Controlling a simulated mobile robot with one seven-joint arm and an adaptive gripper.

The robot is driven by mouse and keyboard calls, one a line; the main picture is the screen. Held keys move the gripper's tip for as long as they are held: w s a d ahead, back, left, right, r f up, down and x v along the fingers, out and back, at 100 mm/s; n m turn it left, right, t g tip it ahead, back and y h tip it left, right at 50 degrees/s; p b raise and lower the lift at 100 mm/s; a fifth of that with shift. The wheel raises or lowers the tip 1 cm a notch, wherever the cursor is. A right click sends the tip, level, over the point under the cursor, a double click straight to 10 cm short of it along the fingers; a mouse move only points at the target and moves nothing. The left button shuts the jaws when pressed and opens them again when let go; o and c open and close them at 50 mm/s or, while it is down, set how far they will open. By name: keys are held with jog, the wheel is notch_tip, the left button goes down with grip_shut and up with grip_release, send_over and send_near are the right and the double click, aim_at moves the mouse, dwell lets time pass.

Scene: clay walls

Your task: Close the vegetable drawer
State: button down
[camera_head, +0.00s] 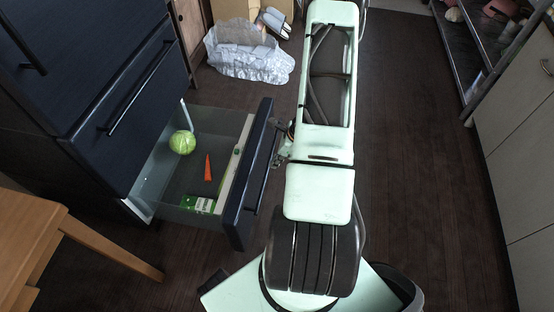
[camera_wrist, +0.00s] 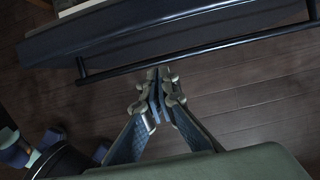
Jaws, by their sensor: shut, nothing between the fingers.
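The vegetable drawer (camera_head: 246,190) is pulled out from the dark blue fridge (camera_head: 105,85). In it lie a green cabbage (camera_head: 182,142), an orange carrot (camera_head: 208,167) and a green-and-white packet (camera_head: 198,204). My gripper (camera_head: 280,150) is beside the outer face of the drawer front, partly hidden by my arm. In the wrist view my gripper (camera_wrist: 157,88) is shut and empty, its tips close to the drawer's dark bar handle (camera_wrist: 195,52). I cannot tell whether they touch it. The drawer front (camera_wrist: 150,25) spans the top of that view.
A wooden table (camera_head: 35,235) stands at the lower left, near the fridge. A crumpled silvery bag (camera_head: 245,52) and slippers (camera_head: 273,20) lie at the back. Dark floor (camera_head: 410,130) is clear to the right of my arm, up to pale cabinets (camera_head: 515,130).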

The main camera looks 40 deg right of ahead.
aim_at(254, 173)
jog(key=b+x, duration=0.1)
jog(key=x, duration=0.3)
jog(key=shift+f, duration=0.25)
jog(key=shift+w+a+f+b, duration=0.1)
jog(key=shift+w+a+b, duration=0.35)
jog(key=shift+w+a, duration=1.1)
jog(key=shift+w+d, duration=0.1)
jog(key=shift+w, duration=0.05)
